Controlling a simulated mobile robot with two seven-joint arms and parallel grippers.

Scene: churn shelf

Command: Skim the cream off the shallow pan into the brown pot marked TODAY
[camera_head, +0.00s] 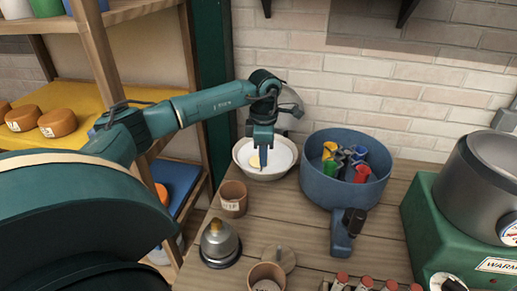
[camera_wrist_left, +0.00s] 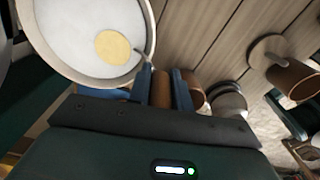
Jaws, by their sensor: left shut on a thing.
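The shallow pan (camera_head: 241,164) stands at the back of the bench by the brick wall and holds a white liquid. It also shows in the left wrist view (camera_wrist_left: 148,22). My left gripper (camera_head: 263,160) points down over the pan and is shut on the brown handle of a skimmer (camera_wrist_left: 160,88). The skimmer's round yellowish disc (camera_wrist_left: 113,47) lies over the white surface; its exact depth is unclear. One brown pot (camera_head: 233,199) with a pale label stands in front of the pan. Another brown labelled pot (camera_head: 267,277) stands at the front edge. Neither label reads clearly.
A blue tub (camera_head: 335,190) with coloured cups stands right of the pan, a blue hand tool (camera_head: 346,232) before it. A metal bell-shaped thing (camera_head: 219,240) and a round lid (camera_head: 279,258) lie near the pots. A green machine (camera_head: 425,225) fills the right.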

